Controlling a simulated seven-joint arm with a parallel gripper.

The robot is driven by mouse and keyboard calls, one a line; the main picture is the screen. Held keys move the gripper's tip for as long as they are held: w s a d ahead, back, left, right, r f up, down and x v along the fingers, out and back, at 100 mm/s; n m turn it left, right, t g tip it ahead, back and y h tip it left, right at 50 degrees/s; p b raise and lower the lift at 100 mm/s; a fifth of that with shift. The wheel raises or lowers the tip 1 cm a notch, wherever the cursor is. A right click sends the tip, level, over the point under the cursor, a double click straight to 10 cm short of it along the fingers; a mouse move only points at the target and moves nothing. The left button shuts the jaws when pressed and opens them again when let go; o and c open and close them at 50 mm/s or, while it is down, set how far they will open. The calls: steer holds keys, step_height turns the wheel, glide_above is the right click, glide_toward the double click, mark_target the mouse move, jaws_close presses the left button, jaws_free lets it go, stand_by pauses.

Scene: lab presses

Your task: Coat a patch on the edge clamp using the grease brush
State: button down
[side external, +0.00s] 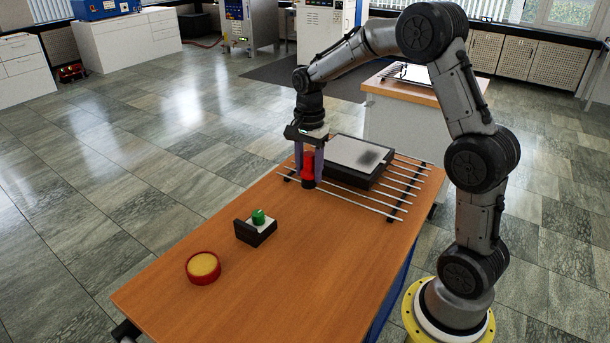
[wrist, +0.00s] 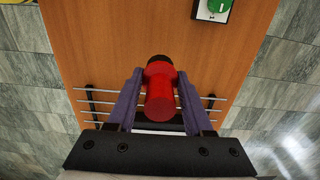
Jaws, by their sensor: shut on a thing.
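My gripper (side external: 308,178) is shut on a red cylinder with a black end, which I take to be the grease brush (side external: 307,166). The brush also shows between the fingers in the wrist view (wrist: 160,98), its black end away from the palm. It is about upright over the rack's left end; whether it touches anything below is unclear. A black block with a raised side and a white top (side external: 258,234) bears a green piece (side external: 258,216). A flat black slab with a light grey top and dark smudge (side external: 357,153) lies on the rack. I cannot tell which is the edge clamp.
A round red dish with a yellow filling (side external: 203,266) stands near the table's left side. A rack of thin metal rods (side external: 370,208) lies under the slab. The wooden table (side external: 290,290) is clear at the front and middle.

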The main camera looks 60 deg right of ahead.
steer(key=shift+r+m, duration=0.15)
steer(key=shift+m, duration=0.35)
steer(key=w+a+f, duration=0.1)
steer(key=w+a, duration=0.5)
steer(key=a, duration=0.4)
steer(key=w+a+f, duration=0.1)
steer(key=w+a, duration=0.5)
steer(key=a, duration=0.5)
steer(key=shift+n, duration=0.5)
steer(key=shift+s+a+f, duration=0.2)
steer(key=shift+a+f, duration=1.5)
steer(key=shift+f, duration=0.2)
steer(key=shift+s+a+f, duration=0.15)
steer(key=shift+a+f, duration=1.5)
steer(key=shift+f, duration=0.25)
steer(key=shift+f, duration=0.6)
